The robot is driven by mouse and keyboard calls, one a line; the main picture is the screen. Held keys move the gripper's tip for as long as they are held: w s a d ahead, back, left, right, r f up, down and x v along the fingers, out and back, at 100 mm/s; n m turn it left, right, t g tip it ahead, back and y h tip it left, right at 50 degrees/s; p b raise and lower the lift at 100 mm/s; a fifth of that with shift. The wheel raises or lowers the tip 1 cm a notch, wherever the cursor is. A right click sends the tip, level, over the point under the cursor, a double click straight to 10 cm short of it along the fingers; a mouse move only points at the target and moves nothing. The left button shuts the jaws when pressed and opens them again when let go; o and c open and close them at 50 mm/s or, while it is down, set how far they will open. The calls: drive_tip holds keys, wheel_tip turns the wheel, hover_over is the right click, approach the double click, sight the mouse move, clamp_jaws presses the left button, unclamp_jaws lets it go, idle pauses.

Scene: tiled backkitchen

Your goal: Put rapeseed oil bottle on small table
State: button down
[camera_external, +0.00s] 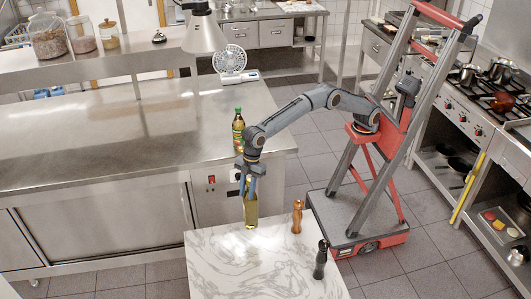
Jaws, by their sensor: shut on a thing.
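A second bottle (239,130), green-capped with a coloured label, stands on the steel counter behind my arm.
A wooden pepper mill (297,217) and a dark mill (320,260) stand along the small table's right side. The long steel counter (100,130) lies behind. The small table's left and middle are clear.

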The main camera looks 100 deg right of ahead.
drive_tip(key=p, duration=0.1)
approach(246, 216)
drive_tip(key=shift+x, duration=2.45)
drive_tip(key=shift+a+f, duration=0.1)
drive_tip(key=shift+f, duration=0.05)
drive_tip(key=c, duration=1.4)
unclamp_jaws()
drive_tip(key=shift+f, duration=0.1)
drive_tip(key=shift+c, duration=0.2)
drive_tip(key=b+v, duration=0.1)
drive_tip(key=v, duration=1.1)
drive_tip(key=shift+s, duration=0.1)
